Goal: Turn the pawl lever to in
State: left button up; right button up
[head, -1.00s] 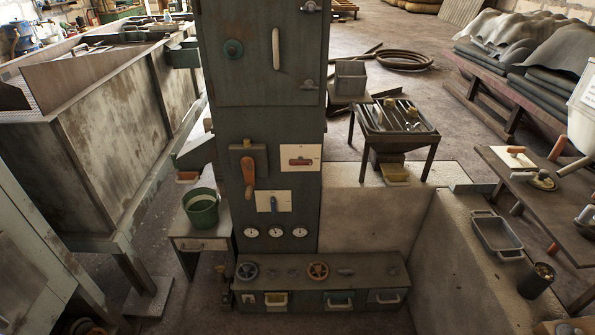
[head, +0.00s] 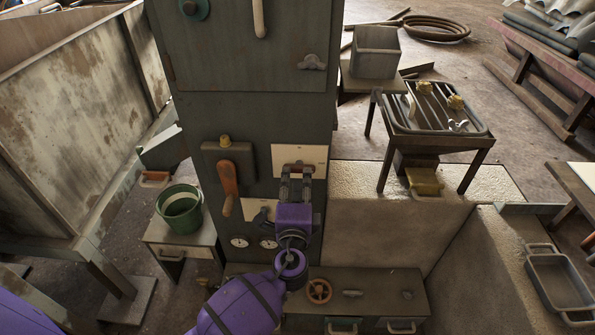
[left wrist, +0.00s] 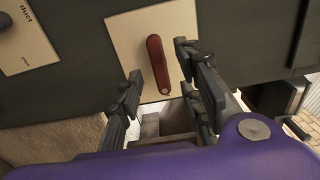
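A red lever (left wrist: 158,64) is on a cream plate (left wrist: 128,32) in the left wrist view; I take it for the pawl lever, though no label on it is readable. In the head view the plate (head: 285,153) is on the dark cabinet front, and my left gripper largely hides the lever. My left gripper (head: 296,170) reaches up to this plate. In the left wrist view its fingers (left wrist: 158,63) are spread, one on each side of the lever, with a gap to both. Contact with the plate cannot be told. My right gripper is not in view.
An orange handle (head: 229,187) hangs left of the plate. A lower plate (head: 262,211) and gauges (head: 239,242) are partly behind my left arm. A low cabinet with a red handwheel (head: 319,291) projects below. A green bucket (head: 181,207) stands at the left.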

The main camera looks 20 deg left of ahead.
aim_at(298, 171)
pick_arm(q)
jog(key=x, duration=0.5)
grip_shut()
